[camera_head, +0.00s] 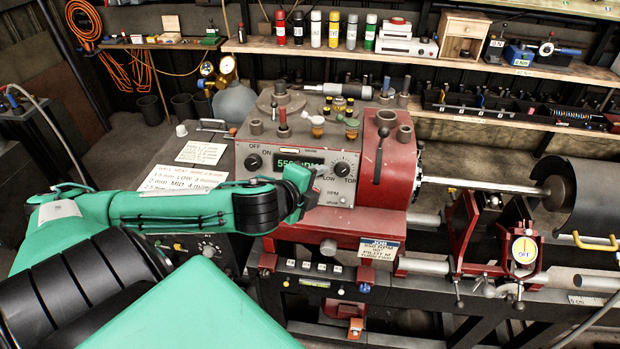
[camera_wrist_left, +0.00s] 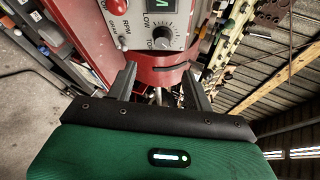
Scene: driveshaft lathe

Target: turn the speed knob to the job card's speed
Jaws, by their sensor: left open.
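The speed knob (camera_head: 342,169) is a dark round dial on the grey panel of the red lathe headstock, between LOW and TOP marks. In the left wrist view the knob (camera_wrist_left: 163,38) lies beyond my fingertips, slightly above the gap. My left gripper (camera_head: 299,184) is in front of the panel, left of the knob. Its two fingers (camera_wrist_left: 160,75) are apart with nothing between them, and the knob looks untouched. The green display (camera_head: 296,164) is partly covered by the gripper; its digits seem to start with 55. The job card (camera_head: 380,249) hangs below the headstock; its small text is hard to read.
An OFF/ON knob (camera_head: 254,161) sits at the panel's left. Cups and small tools crowd the headstock top. A shaft (camera_head: 480,184) runs right from the chuck. Paper notes (camera_head: 185,178) lie at the left.

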